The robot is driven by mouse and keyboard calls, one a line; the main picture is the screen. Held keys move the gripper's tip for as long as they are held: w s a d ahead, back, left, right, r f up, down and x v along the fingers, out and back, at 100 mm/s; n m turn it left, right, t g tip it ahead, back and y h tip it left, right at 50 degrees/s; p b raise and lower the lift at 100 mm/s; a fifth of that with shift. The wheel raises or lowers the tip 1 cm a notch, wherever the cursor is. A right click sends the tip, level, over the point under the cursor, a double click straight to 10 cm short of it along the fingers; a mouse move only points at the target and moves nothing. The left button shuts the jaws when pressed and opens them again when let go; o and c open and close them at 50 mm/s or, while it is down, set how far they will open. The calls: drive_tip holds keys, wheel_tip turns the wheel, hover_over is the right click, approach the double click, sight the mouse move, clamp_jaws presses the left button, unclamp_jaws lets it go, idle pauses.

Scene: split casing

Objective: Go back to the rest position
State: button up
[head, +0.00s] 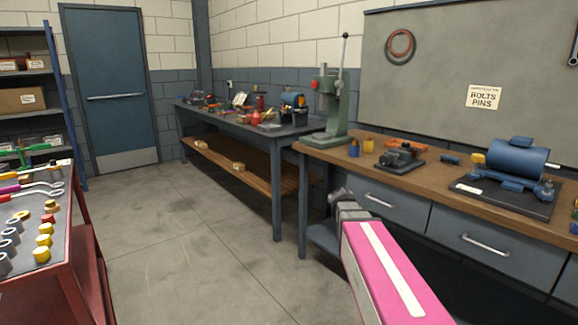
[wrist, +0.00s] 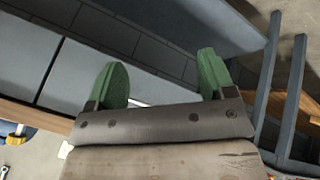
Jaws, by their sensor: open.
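My gripper (head: 346,205) shows in the head view at the end of my pink arm, in front of the wooden workbench (head: 440,186) and over the floor side of it. In the wrist view my gripper (wrist: 161,80) has its two green finger pads wide apart, with nothing held between them. Beyond the pads are grey drawer fronts or panels of a bench and dark blue legs. The head view shows the gripper small, with its fingers partly hidden by the arm.
The workbench carries a green press (head: 331,105), a dark vise-like block (head: 400,158) and a blue motor unit (head: 508,160). A second bench (head: 235,118) stands behind. A red cart (head: 62,255) with tools is at the left. The floor (head: 190,240) between is clear.

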drive_tip(key=s+a+f+n+g+y, duration=0.1)
drive_tip(key=s+a+f+y, duration=0.2)
drive_tip(key=s+f, duration=0.3)
drive_tip(key=s+a+f+n+g+y, duration=0.1)
drive_tip(key=s+a+f, duration=0.4)
drive_tip(key=s, duration=0.5)
wheel_tip(320, 180, down, 3)
drive_tip(key=shift+a+r+n+g+y, duration=0.2)
drive_tip(key=shift+n+g+y, duration=0.3)
drive_tip(key=shift+y, duration=0.5)
